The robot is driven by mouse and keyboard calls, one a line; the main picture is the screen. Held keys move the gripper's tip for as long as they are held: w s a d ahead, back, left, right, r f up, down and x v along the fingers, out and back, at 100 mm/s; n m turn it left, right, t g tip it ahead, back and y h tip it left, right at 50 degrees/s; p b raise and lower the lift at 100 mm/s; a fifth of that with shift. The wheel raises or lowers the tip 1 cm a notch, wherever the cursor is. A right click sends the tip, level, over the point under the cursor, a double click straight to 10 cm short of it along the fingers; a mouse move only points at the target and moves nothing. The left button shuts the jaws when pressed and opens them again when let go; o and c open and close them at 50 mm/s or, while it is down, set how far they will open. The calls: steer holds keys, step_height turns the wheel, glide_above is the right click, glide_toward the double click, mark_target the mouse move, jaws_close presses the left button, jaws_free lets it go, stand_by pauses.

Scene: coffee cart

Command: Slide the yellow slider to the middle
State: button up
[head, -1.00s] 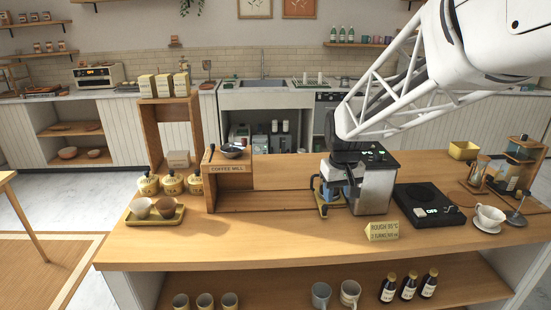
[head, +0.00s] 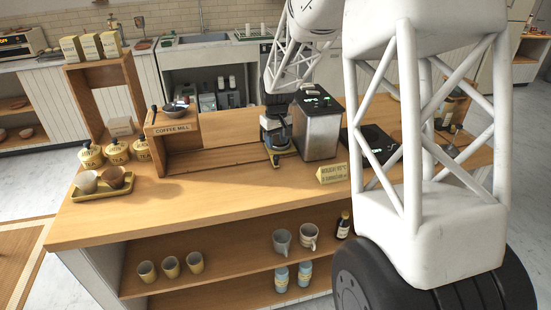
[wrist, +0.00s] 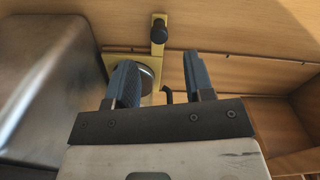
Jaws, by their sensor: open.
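The yellow slider (head: 287,152) is at the right end of the wooden track, close beside the silver machine (head: 320,132). In the wrist view the slider (wrist: 158,24) shows a yellow arm with a black knob and a yellow part around a round metal disc. My gripper (head: 275,143) is low over the slider, left of the machine. In the wrist view my gripper (wrist: 162,80) is open, with its two blue fingers apart. The left finger covers part of the disc. I cannot tell whether a finger touches the slider.
The coffee mill housing (head: 172,130) stands left of the track. A yellow sign (head: 333,174) stands at the counter's front. A yellow tray (head: 104,190) with two cups is at the left. A black scale-like unit (head: 372,148) is right of the machine. The front counter is mostly clear.

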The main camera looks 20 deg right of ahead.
mark_target(276, 156)
steer(key=shift+w+f, duration=0.25)
steer(key=shift+w, duration=0.05)
steer(key=shift+f, duration=0.15)
steer(key=shift+f, duration=3.75)
jaws_close()
